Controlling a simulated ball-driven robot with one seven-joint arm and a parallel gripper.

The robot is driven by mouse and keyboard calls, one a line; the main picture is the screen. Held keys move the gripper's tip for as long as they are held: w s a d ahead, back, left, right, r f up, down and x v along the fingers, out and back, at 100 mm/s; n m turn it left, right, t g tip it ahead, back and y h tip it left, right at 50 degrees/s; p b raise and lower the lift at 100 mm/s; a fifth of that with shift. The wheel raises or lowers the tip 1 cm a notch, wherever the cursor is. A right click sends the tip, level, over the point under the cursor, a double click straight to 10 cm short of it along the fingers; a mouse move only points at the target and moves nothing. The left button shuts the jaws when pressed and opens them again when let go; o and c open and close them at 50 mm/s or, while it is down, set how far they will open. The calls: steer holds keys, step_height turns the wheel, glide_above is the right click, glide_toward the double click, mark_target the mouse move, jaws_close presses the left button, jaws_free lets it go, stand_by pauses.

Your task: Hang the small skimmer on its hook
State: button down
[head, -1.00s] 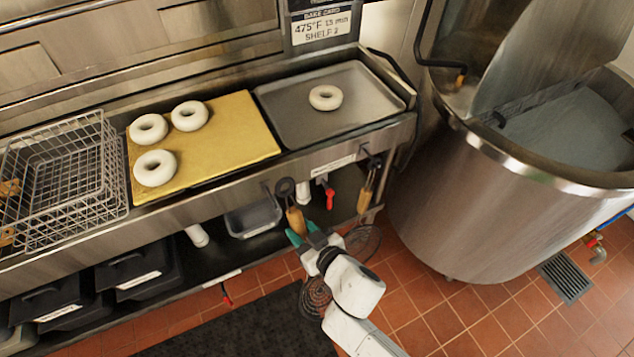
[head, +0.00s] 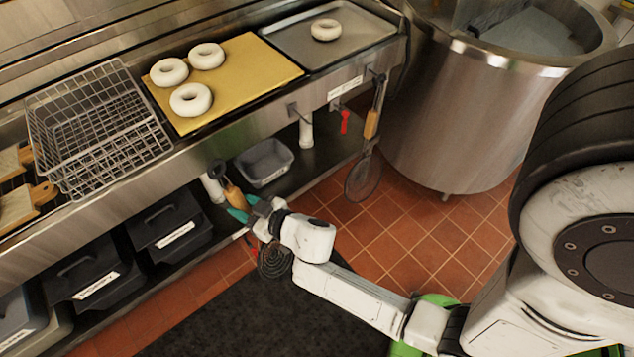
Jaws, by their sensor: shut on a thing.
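The small skimmer has a wooden handle (head: 235,195), a dark end at the top and a coiled wire head (head: 274,262) below. My gripper (head: 246,209), with green fingertips, is shut on it at the lower part of the handle. The skimmer hangs roughly upright, slightly tilted, in front of the counter's lower shelf. An empty hook (head: 293,111) sticks out of the counter's front rail, up and to the right of the skimmer's top end. The top end is apart from this hook in the picture; the depth between them is hard to tell.
A larger skimmer (head: 364,178) hangs from another hook (head: 374,75) further right, by a red-handled valve (head: 345,121). A grey bin (head: 264,162) and black boxes (head: 170,225) stand on the lower shelf. The steel kettle (head: 460,110) is at right. Floor between is clear.

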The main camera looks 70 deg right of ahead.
steer(key=s+d+f+m+h+b, duration=0.1)
steer(key=s+d+f+h+b, duration=0.15)
steer(key=s+d, duration=0.4)
steer(key=s+d+f+m+h+b, duration=0.2)
steer(key=s+d+f+b, duration=0.15)
steer(key=d, duration=0.55)
steer(key=s+d+f+m+h+b, duration=0.1)
steer(key=s+d+f+h+b, duration=0.2)
steer(key=d, duration=0.5)
steer(key=w+d+f+y+b, duration=0.1)
steer(key=w+d+b, duration=0.4)
steer(key=w, duration=0.2)
steer(key=shift+f, duration=0.3)
steer(key=shift+w+y, duration=0.1)
steer(key=shift+y, duration=0.15)
steer(key=c, duration=0.6)
jaws_free()
steer(key=shift+f, duration=0.1)
steer(key=shift+c, duration=0.2)
steer(key=p+v, duration=0.1)
steer(key=v, duration=0.9)
steer(key=shift+s+a+p, duration=0.3)
steer(key=shift+p, duration=0.05)
